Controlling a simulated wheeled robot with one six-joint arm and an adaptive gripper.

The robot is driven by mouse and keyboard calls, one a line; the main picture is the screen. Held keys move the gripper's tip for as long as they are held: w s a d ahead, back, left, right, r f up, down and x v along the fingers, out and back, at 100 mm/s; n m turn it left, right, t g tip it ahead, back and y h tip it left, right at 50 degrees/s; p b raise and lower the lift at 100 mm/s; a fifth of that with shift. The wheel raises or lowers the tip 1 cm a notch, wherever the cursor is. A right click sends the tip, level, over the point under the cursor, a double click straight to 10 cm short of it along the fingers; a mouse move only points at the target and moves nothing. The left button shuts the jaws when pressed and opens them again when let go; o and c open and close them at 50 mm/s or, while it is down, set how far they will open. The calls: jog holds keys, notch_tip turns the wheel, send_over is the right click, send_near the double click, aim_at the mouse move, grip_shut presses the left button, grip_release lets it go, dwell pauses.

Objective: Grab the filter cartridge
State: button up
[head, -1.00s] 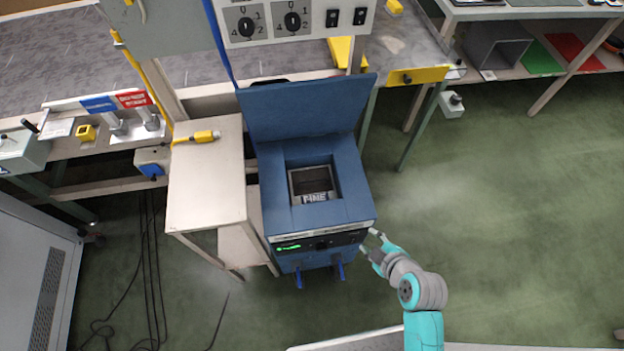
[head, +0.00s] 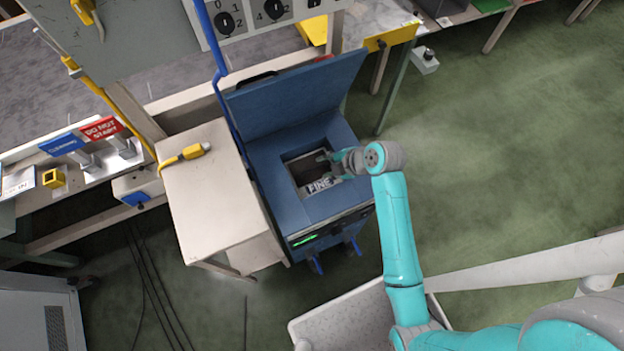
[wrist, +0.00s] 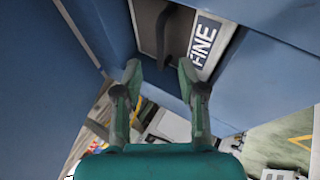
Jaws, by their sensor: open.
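The filter cartridge (head: 321,185) sits in the square opening on top of the blue machine (head: 336,208), under its raised lid. Its face carries a white and dark "FINE" label. In the wrist view the cartridge (wrist: 204,42) shows its label and a dark upright handle (wrist: 165,32). My gripper (head: 333,163) is over the opening, coming in from the right. In the wrist view my gripper (wrist: 160,70) is open and empty, with the handle ahead between its fingertips. The cartridge's lower body is hidden inside the machine.
The raised blue lid (head: 300,95) stands behind the opening. A pale side table (head: 205,205) with a yellow device (head: 185,155) is close on the left. A white perforated tray (head: 345,318) lies in front. Green floor (head: 490,150) is clear on the right.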

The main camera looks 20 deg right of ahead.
aim_at(314, 168)
jog(key=shift+x, duration=3)
jog(key=shift+a, duration=0.15)
grip_shut()
jog(key=shift+r, duration=0.1)
